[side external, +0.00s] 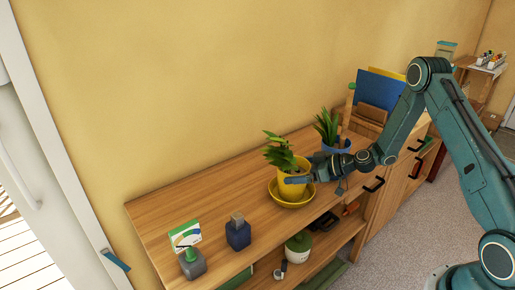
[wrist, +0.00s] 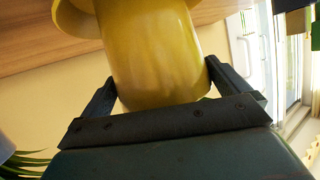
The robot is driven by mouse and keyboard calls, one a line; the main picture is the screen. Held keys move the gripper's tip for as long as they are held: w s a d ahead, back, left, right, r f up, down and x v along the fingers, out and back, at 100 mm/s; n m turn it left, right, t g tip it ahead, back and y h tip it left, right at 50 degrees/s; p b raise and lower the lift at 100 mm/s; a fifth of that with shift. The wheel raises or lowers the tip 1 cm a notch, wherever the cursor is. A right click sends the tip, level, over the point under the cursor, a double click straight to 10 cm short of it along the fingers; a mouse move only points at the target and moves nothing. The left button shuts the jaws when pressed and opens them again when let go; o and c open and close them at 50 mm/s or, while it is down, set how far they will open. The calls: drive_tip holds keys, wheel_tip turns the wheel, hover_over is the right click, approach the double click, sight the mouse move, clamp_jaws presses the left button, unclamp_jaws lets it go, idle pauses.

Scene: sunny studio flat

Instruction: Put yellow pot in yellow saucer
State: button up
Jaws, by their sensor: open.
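The yellow pot (side external: 290,187) with a leafy green plant (side external: 281,153) appears upright in the yellow saucer (side external: 274,197) on the wooden cabinet top. My gripper (side external: 301,179) is at the pot's right side, its fingers reaching around the pot's body. In the wrist view the pot (wrist: 152,50) fills the space between the two dark fingers of my gripper (wrist: 160,82), which is open. The saucer (wrist: 72,18) shows there at the pot's base. Whether the fingers touch the pot is hard to tell.
A blue pot (side external: 337,149) with a spiky plant stands close behind my gripper. A blue bottle (side external: 238,235), a grey dispenser (side external: 193,265) and a picture card (side external: 185,234) stand at the near left end. The cabinet top (side external: 205,207) left of the saucer is clear.

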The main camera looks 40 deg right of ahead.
drive_tip(key=shift+r, duration=0.1)
drive_tip(key=v, duration=1.2)
idle(0.4)
drive_tip(key=s+a+r+n+g+h, duration=0.1)
drive_tip(key=s+a+r+g, duration=0.25)
drive_tip(key=a+r, duration=0.25)
drive_tip(key=s+a+r+g+h, duration=0.1)
drive_tip(key=s+a+r+g, duration=0.2)
drive_tip(key=s+a+r, duration=0.15)
drive_tip(key=s+a+r+m+h, duration=0.1)
drive_tip(key=s+r+m+h, duration=0.1)
drive_tip(key=s+r, duration=0.3)
drive_tip(key=s+a+r+m+h, duration=0.1)
drive_tip(key=s+r+m+h, duration=0.2)
drive_tip(key=s, duration=0.9)
wheel_tip(320, 180, up, 2)
drive_tip(key=shift+r+m, duration=0.2)
drive_tip(key=shift+m, duration=0.5)
